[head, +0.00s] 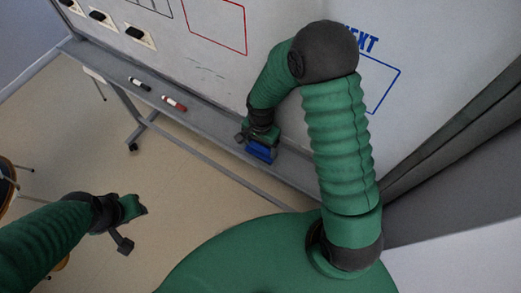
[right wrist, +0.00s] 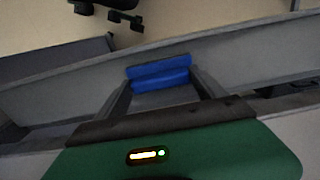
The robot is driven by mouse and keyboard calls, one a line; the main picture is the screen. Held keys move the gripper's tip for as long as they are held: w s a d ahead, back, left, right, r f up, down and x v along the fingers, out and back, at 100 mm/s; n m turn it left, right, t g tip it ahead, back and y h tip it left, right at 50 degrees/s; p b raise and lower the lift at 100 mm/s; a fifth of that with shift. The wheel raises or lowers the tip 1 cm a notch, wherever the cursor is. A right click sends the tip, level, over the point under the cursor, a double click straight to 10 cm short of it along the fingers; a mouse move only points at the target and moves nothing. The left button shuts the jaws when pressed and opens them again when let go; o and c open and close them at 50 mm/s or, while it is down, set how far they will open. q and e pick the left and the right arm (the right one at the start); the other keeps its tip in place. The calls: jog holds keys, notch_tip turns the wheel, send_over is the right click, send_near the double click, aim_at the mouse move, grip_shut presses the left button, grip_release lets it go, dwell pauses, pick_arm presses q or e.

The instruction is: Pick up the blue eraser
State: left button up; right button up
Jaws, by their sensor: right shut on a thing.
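The blue eraser (head: 259,151) is at the whiteboard's grey tray in the head view, held at my right gripper (head: 257,140). In the right wrist view the eraser (right wrist: 159,73) lies crosswise between the two fingertips of my right gripper (right wrist: 160,84), which is shut on it. I cannot tell whether the eraser still touches the tray (head: 205,118). My left gripper (head: 134,222) hangs over the floor at the lower left of the head view, away from the tray; whether its jaws are open or shut is unclear.
A black marker (head: 140,84) and a red marker (head: 174,103) lie on the tray to the left. A chair (head: 8,185) stands at the left edge.

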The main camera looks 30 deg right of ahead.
aim_at(258, 146)
jog(key=c, duration=0.3)
jog(key=shift+w+a, duration=0.1)
jog(key=shift+c, duration=0.2)
jog(key=shift+w+a+r+b, duration=0.1)
jog(key=shift+r+b, duration=0.25)
jog(key=shift+r, duration=0.3)
jog(key=shift+w+a+r+b, duration=0.1)
jog(key=shift+w+r+b, duration=0.1)
jog(key=shift+r+b, duration=0.6)
jog(key=w+a+r+b, duration=0.2)
jog(key=w+a+b, duration=0.1)
jog(key=w+a, duration=0.6)
jog(key=shift+w+a+b, duration=0.3)
jog(key=shift+w+a, duration=0.1)
jog(key=shift+w, duration=1)
